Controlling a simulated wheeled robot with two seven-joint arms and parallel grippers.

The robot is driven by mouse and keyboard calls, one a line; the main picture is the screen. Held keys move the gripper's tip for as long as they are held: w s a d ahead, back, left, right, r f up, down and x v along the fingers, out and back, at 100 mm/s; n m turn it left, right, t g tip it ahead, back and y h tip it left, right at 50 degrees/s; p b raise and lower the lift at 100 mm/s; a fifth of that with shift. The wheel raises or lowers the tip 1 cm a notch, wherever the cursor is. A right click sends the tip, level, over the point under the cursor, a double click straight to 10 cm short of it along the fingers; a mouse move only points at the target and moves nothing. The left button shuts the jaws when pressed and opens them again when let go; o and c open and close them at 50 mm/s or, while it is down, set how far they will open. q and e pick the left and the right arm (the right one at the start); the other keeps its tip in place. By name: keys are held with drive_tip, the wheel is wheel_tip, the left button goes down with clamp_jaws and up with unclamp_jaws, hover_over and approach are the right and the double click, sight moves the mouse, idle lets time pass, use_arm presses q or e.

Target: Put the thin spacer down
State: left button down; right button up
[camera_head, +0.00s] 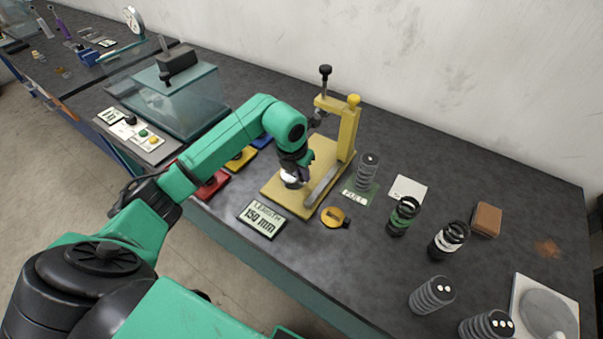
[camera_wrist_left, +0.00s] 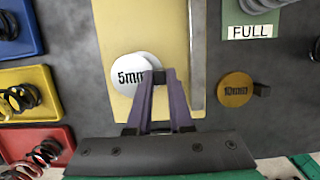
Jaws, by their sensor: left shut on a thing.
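The thin spacer (camera_wrist_left: 130,72) is a white disc marked 5mm, with a small dark tab. My left gripper (camera_wrist_left: 160,82) is shut on that tab, with the disc to the left of the fingertips in the left wrist view. In the head view the spacer (camera_head: 291,178) shows partly under my left gripper (camera_head: 293,170), over the yellow base plate (camera_head: 276,195) of the press. I cannot tell whether it touches the plate. My right gripper is not in view.
An orange 10mm spacer (camera_head: 333,216) lies right of the plate. The press's yellow post (camera_head: 347,132) and a spring on the green FULL card (camera_head: 359,193) stand behind. The 150 mm length display (camera_head: 262,220) is in front. Coloured trays (camera_wrist_left: 27,93) lie left.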

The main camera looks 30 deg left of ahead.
use_arm(q)
drive_tip(key=shift+d+f, duration=0.15)
drive_tip(key=shift+f, duration=0.9)
drive_tip(key=c, duration=0.8)
unclamp_jaws()
drive_tip(key=shift+r, duration=0.1)
drive_tip(key=shift+r, duration=0.15)
drive_tip(key=b+v, duration=0.2)
drive_tip(key=v, duration=1)
